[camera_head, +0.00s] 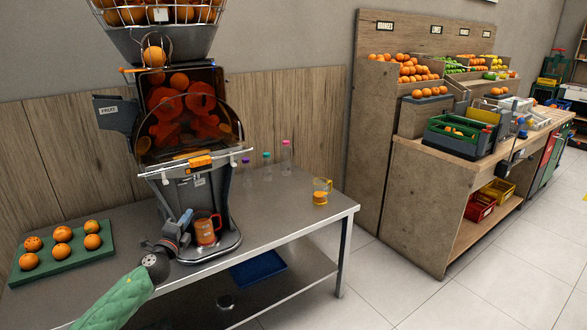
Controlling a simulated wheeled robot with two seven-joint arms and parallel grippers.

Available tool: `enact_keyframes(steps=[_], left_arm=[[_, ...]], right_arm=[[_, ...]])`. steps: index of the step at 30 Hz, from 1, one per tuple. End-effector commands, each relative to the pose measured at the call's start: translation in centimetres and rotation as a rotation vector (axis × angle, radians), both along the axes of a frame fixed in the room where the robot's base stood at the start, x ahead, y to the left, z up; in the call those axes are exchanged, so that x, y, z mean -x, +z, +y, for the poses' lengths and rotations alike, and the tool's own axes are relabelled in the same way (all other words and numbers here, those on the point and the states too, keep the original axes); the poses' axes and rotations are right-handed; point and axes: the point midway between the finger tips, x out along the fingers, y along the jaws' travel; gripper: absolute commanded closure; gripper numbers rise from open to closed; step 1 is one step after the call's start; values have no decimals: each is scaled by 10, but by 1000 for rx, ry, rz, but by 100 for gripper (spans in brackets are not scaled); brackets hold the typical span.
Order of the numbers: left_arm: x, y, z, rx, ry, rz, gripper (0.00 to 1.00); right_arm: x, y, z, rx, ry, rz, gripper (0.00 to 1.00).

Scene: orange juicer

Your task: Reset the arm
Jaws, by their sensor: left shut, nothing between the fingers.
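My left arm comes in from the lower left in a green sleeve. Its gripper (183,222) is shut and empty, in front of the juicer's base, close to the orange jug. The juicer (187,120) stands on the metal table, with oranges in its wire basket and behind its tinted cover. The jug (205,229), with a red handle, stands upright on the juicer's base under the spout; my gripper appears just left of it. I cannot tell whether they touch. My right gripper is not in view.
A green tray (70,267) with several oranges lies at the table's left. A yellow-handled cup (321,191) with orange juice stands near the right edge of the metal table (285,212). Several bottles (286,158) with coloured caps stand at the back. A fruit stand is at right.

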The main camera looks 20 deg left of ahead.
Motion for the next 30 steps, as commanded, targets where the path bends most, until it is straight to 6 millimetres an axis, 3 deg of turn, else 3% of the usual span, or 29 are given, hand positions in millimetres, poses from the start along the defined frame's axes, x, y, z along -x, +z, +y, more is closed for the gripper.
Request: enact_keyframes(steps=[4, 7, 11, 15, 17, 20, 24, 30], left_arm=[[1, 0, 8, 28, 38, -4, 100], [3, -1, 28, 94, 131, -5, 100], [15, 0, 52, 262, 286, -2, 100], [35, -8, 51, 476, 426, 34, 100], [46, -19, 39, 581, 477, 69, 100], [71, -52, 7, 760, 561, 167, 100], [114, -105, -49, 950, 649, 341, 100], [181, -164, -135, 1136, 723, 596, 100]], right_arm=[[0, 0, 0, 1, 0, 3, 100], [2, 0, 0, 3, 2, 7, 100], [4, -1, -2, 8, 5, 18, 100], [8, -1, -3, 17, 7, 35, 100], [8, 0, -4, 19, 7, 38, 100], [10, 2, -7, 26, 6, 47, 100], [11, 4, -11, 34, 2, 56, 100], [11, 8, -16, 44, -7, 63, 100]])
